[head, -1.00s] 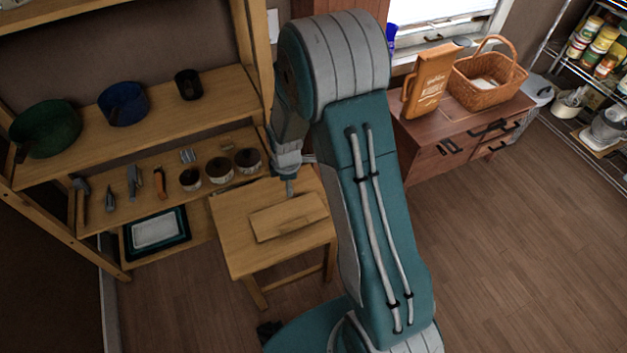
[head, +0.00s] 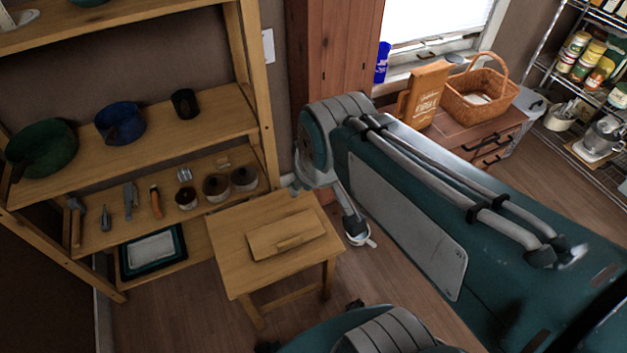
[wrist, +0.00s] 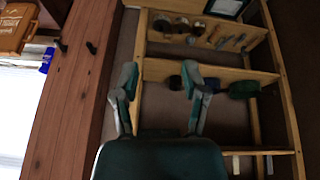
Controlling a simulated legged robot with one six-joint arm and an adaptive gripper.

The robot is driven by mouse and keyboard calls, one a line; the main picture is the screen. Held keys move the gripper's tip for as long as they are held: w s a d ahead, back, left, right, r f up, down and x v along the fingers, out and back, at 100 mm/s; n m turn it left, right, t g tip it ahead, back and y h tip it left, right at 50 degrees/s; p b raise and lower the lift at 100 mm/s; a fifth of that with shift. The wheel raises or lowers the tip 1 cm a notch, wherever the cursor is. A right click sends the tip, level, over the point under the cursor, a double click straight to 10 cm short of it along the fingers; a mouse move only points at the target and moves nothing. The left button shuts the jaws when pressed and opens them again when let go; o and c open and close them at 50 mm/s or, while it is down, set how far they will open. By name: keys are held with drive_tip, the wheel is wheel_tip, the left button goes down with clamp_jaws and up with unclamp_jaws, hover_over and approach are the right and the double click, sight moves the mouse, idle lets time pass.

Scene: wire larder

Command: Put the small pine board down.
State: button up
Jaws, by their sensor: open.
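The small pine board (head: 285,236) lies flat on the top of a small wooden table (head: 235,268). It has a small raised grip on its upper face. It rests apart from my gripper, and nothing touches it from above. My gripper (wrist: 160,80) shows in the wrist view with its two fingers wide apart and nothing between them. The wrist view looks toward the shelves, and I cannot make out the board there.
A wooden shelf unit (head: 190,133) stands at the left with a green pot (head: 42,148), a blue pot (head: 120,122) and hand tools. A tall wooden cabinet (head: 335,50) stands behind the table. A wicker basket (head: 480,95) is on a low cabinet at the right.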

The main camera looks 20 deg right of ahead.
drive_tip(key=s+m, duration=0.1)
drive_tip(key=s, duration=0.1)
drive_tip(key=s+r+m, duration=0.1)
drive_tip(key=s, duration=0.1)
drive_tip(key=shift+r+t, duration=0.2)
drive_tip(key=shift+t, duration=0.1)
